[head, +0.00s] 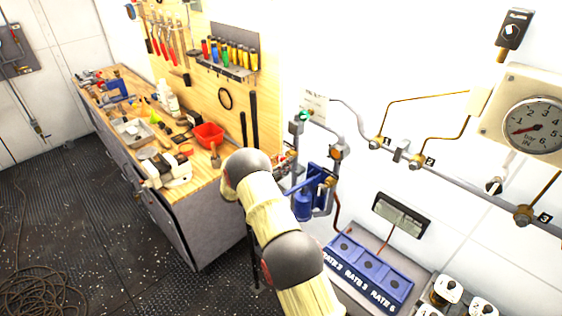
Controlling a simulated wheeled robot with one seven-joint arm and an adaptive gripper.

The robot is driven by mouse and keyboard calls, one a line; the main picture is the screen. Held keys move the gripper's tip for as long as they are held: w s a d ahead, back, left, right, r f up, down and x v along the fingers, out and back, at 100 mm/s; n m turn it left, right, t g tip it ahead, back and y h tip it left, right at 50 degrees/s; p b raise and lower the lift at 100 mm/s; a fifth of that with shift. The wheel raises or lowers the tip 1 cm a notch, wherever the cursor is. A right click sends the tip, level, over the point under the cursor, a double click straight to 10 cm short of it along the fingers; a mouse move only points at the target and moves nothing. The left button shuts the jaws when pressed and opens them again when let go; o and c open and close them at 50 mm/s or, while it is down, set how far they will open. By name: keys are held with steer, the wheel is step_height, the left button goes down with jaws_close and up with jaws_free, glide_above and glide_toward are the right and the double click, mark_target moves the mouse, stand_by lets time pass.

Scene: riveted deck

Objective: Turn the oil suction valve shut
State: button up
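A pipe loop on the white wall, right of the workbench, carries a green-topped fitting (303,116), a brass fitting (336,153) and a blue lever (304,184) slanting across a blue body (303,206). I cannot tell which part is the oil suction valve; no such label is readable. My arm rises from the bottom of the head view and bends just left of the loop. My gripper cannot be made out; the arm hides what lies behind its bend. Small grey and red parts show between the arm and the loop, too small to identify.
A cluttered workbench (184,205) stands left of my arm, with a red bin (208,135) on top. A blue labelled box (368,272) and white numbered blocks (448,288) are at lower right. A pressure gauge (533,126) hangs at right. The dark floor at left is mostly open.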

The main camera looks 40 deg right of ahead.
steer(key=shift+c, duration=1.2)
steer(key=c, duration=0.7)
steer(key=shift+c, duration=0.7)
